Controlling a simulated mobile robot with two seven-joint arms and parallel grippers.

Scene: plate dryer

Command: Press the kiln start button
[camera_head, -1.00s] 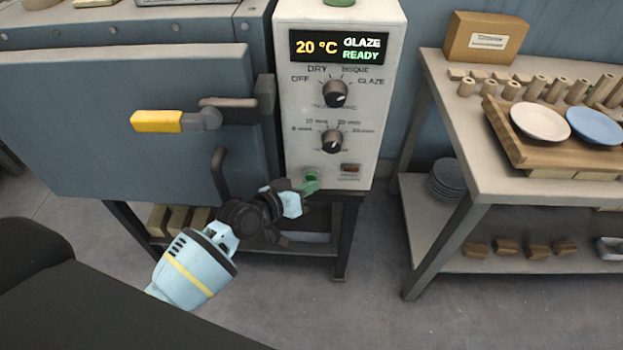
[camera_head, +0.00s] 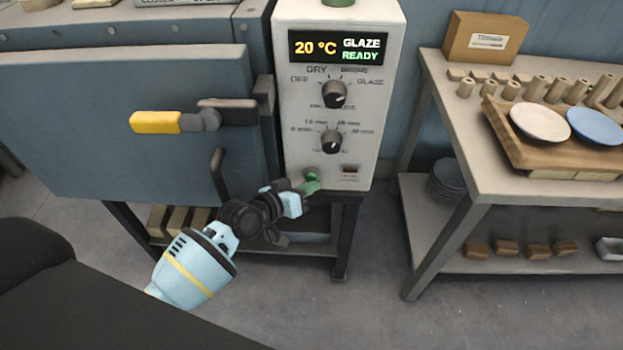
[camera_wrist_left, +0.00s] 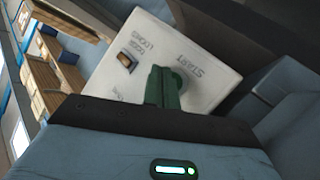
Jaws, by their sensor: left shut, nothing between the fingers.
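The kiln control panel (camera_head: 375,100) is a pale box with a display reading "20 °C GLAZE READY". The green start button (camera_head: 311,173) is at its lower left; it also shows in the left wrist view (camera_wrist_left: 178,77), beside the word START. My left gripper (camera_head: 311,187) is shut and empty, its green fingertips at the button. In the left wrist view the shut fingers (camera_wrist_left: 160,87) overlap part of the button. I cannot tell whether they touch it or whether it is pushed in. My right gripper is not in view.
Right of the button is a small door-lock indicator (camera_head: 350,169), amber in the wrist view (camera_wrist_left: 126,61). Two knobs sit above. The blue kiln door (camera_head: 80,110) with its yellow handle (camera_head: 156,122) is at left. A table (camera_head: 470,130) with plates stands at right.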

